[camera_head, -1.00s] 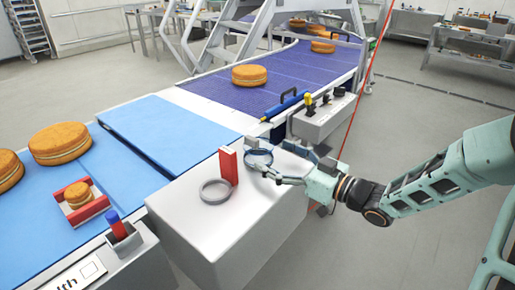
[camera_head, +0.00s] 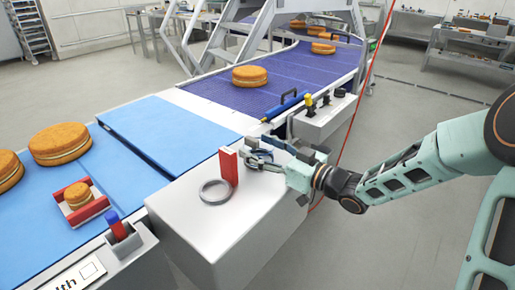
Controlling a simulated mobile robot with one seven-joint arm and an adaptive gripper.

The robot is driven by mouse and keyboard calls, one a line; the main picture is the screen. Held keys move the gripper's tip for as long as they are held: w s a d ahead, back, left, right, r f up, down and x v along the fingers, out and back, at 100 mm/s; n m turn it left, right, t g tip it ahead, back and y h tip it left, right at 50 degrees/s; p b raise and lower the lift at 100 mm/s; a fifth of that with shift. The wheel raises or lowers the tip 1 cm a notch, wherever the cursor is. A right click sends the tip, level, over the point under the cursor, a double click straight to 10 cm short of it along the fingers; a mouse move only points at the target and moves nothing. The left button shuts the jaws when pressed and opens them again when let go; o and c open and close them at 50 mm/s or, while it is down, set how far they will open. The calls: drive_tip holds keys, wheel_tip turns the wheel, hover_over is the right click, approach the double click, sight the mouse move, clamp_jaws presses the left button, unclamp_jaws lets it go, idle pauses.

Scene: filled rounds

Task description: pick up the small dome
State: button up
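A small clear dome with a dark rim (camera_head: 262,155) is on the light grey box top (camera_head: 215,235), just right of the upright red block. It is largely covered by my gripper (camera_head: 257,153). The gripper reaches in low from the right, with its fingers apart, one on the far side and one on the near side of the dome. I cannot tell whether either finger touches the dome.
The red block (camera_head: 228,166) stands close left of my fingers, with a grey ring (camera_head: 215,191) lying beside it. Behind is a control box (camera_head: 325,115) with knobs and a blue-handled tool (camera_head: 284,107). The box top's front is clear. Cakes (camera_head: 249,76) lie on the conveyor.

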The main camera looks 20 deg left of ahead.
drive_tip(key=c, duration=0.3)
drive_tip(key=shift+r, duration=0.15)
